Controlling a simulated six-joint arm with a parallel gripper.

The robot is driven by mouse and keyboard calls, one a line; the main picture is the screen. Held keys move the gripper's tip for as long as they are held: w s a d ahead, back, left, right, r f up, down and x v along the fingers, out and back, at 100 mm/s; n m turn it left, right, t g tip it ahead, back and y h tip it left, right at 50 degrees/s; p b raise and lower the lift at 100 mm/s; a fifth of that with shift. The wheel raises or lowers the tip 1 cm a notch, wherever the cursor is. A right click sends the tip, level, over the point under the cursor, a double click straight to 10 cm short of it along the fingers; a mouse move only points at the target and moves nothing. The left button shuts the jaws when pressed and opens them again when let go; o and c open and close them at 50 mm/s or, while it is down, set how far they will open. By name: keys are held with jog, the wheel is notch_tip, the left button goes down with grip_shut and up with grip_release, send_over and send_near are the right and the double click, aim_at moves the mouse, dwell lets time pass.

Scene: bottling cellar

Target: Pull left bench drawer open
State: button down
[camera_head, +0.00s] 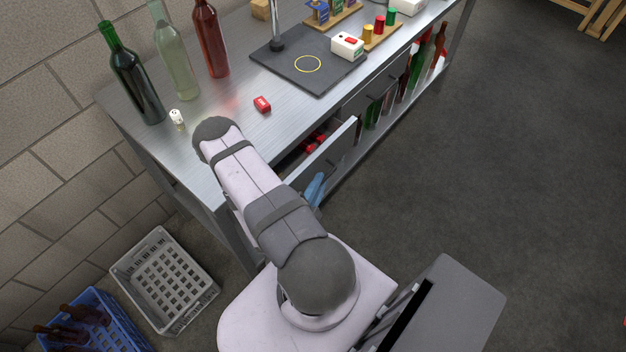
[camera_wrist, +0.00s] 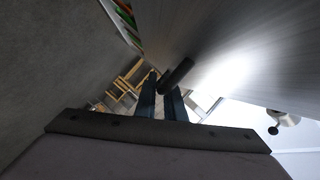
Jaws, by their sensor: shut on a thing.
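The left bench drawer (camera_head: 322,156) stands partly open, its front panel out from the bench and red things showing inside. My gripper (camera_head: 316,188) is at the outer side of the drawer front, mostly hidden behind my arm. In the wrist view, my two dark fingers (camera_wrist: 160,100) are shut on the dark bar handle (camera_wrist: 178,76), next to the bright metal drawer front (camera_wrist: 220,50).
The right drawer (camera_head: 370,88) is shut. A grey crate (camera_head: 165,278) and a blue crate (camera_head: 125,330) stand at lower left.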

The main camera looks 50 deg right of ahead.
jog(key=s+p, duration=0.4)
jog(key=s, duration=0.2)
jog(key=shift+s, duration=0.4)
jog(key=c, duration=2.1)
grip_release()
jog(key=shift+a, duration=0.1)
jog(key=r+p, duration=0.2)
jog(key=p, duration=0.1)
jog(key=a+r+p, duration=0.1)
jog(key=r+p, duration=0.2)
jog(key=s+a+r+p, duration=0.1)
jog(key=r+p, duration=0.1)
jog(key=p, duration=0.1)
jog(key=shift+a+r+p, duration=0.25)
jog(key=shift+r+p, duration=0.05)
jog(key=shift+r, duration=0.05)
